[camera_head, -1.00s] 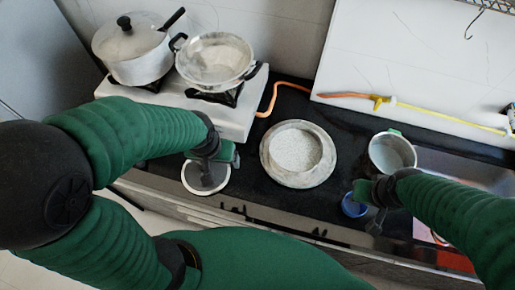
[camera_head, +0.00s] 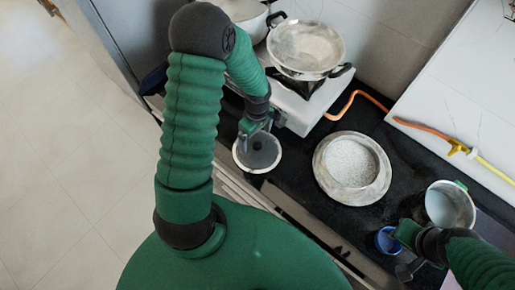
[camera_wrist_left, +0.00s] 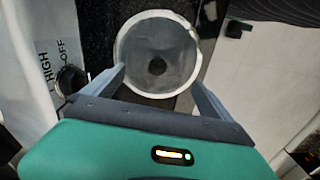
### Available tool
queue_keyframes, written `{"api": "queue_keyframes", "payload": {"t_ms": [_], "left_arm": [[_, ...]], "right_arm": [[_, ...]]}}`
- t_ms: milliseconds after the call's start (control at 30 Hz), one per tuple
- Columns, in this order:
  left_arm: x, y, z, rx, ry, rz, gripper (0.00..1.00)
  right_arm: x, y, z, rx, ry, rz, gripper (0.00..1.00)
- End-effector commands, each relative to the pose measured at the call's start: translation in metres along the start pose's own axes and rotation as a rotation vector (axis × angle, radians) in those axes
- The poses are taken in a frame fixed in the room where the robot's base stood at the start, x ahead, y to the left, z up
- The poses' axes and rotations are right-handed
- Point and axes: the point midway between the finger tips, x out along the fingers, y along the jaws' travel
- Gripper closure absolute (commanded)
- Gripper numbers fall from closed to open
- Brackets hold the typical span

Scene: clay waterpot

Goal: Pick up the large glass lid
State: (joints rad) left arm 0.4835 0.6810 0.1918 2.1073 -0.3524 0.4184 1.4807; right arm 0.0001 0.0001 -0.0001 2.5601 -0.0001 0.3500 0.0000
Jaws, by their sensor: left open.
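A round lid (camera_head: 258,163) with a pale rim lies on the dark counter at the stove's front corner in the head view. In the left wrist view the lid (camera_wrist_left: 135,55) shows grey and see-through with a dark round knob at its middle. My left gripper (camera_head: 257,127) is over the lid's far part in the head view.
A white stove (camera_head: 305,110) carries a metal pan (camera_head: 305,48) and a pot. A wide stone-like dish (camera_head: 325,175) stands right of the lid. A metal pot (camera_head: 449,205) is near my right gripper. A stove knob (camera_wrist_left: 70,80) is close left of the lid.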

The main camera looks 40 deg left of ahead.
Motion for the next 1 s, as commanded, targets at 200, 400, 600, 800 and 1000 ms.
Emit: {"api": "queue_keyframes", "payload": {"t_ms": [200,400,600,800,1000], "left_arm": [[0.024,0.001,0.003,0.003,-0.003,-0.001,0.04],[0.059,0.006,0.008,0.001,-0.001,-0.002,0.04],[0.064,0.007,0.007,0.001,0.001,0.002,0.04],[0.064,0.007,0.007,0.001,0.001,0.002,0.21],[0.064,0.007,0.007,0.001,0.000,0.002,0.47]], "right_arm": [[-0.004,0.000,-0.001,0.000,0.000,0.000,0.76],[-0.009,0.000,-0.002,0.000,0.000,0.000,0.76],[-0.008,0.000,-0.002,0.000,0.000,0.000,0.76],[-0.008,0.000,-0.002,0.000,0.000,0.000,0.76],[-0.008,0.000,-0.002,0.000,0.000,0.000,0.76]]}}
